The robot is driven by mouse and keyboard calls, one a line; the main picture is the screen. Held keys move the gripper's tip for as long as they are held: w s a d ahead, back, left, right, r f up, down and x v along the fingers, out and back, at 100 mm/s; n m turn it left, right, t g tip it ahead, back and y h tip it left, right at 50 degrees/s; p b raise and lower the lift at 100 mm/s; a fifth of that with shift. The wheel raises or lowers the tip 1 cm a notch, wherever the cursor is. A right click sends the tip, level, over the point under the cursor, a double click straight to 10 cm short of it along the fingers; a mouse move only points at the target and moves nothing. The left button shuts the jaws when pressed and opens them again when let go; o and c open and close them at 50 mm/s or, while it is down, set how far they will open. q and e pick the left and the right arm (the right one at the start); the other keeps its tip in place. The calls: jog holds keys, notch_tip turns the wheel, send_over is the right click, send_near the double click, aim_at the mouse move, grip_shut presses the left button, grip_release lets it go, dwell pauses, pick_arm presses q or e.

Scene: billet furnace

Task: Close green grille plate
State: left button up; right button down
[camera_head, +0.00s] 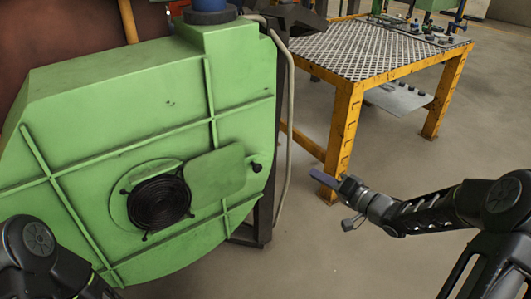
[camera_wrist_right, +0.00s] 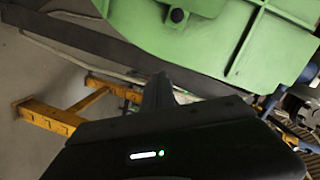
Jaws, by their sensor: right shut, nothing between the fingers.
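The green grille plate (camera_head: 218,172) is a flat plate with rounded corners on the front of the green housing (camera_head: 110,105). It lies to the right of the round black grille (camera_head: 160,203), which is mostly uncovered. A small black knob (camera_head: 257,167) sits just right of the plate and also shows in the right wrist view (camera_wrist_right: 178,15). My right gripper (camera_head: 323,179) is shut and empty, to the right of the housing and apart from the plate. Its narrow fingers (camera_wrist_right: 160,91) point toward the housing in the right wrist view. My left gripper is out of view.
A yellow-framed table (camera_head: 345,110) with a mesh top stands behind at the right. A pale hose (camera_head: 289,120) runs down the housing's right side beside a dark post (camera_head: 265,205). Raised green ribs cross the housing front. The floor between housing and right arm is clear.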

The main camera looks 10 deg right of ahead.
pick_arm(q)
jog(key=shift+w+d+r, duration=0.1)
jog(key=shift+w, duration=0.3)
pick_arm(e)
jog(key=shift+a+r+m+g+y, duration=0.3)
jog(key=shift+a+r+m+y, duration=0.6)
jog(key=shift+a+y, duration=0.2)
